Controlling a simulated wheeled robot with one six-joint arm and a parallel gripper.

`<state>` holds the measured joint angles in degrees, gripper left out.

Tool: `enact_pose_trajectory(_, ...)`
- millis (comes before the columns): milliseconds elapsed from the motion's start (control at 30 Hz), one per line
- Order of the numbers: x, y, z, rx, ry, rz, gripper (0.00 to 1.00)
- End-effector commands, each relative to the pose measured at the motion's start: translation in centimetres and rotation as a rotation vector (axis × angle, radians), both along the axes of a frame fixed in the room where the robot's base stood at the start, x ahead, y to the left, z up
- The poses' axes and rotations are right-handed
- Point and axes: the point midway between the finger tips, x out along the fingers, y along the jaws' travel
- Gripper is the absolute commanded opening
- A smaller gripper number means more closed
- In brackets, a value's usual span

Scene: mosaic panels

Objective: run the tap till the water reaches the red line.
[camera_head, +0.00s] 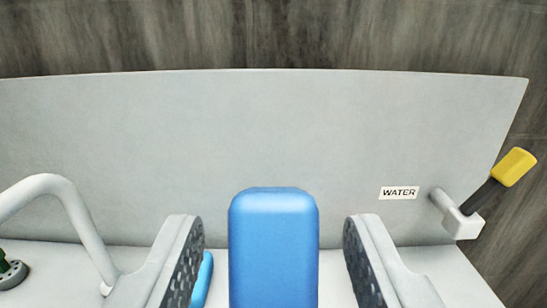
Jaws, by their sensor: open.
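A light grey curved pipe (75,208), which looks like the tap's spout, arches at the left. At the right, a grey fitting (462,222) on the panel carries a dark lever with a yellow grip (515,167), pointing up and right. A "WATER" label (399,193) is beside it. My gripper (274,222) is open, its two dark-padded fingers far apart at the bottom middle. An upright blue block (273,245) shows between the fingers, with gaps on both sides; its lower part is cut off. No red line or water shows.
A pale grey upright panel (270,125) spans the view behind the fittings, above a light surface. Part of another blue thing (203,280) shows beside the left finger. A green piece on a grey holed disc (10,275) is at the lower left edge.

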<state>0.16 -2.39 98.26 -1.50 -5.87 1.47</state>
Motion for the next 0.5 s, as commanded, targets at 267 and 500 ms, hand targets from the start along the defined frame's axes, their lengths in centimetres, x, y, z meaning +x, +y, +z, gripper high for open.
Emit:
enact_pose_trajectory(267,2.8,0.0,0.0,0.000,0.000,0.000,0.47)
enact_pose_trajectory(500,3.3,0.0,0.0,0.000,0.000,0.000,0.47)
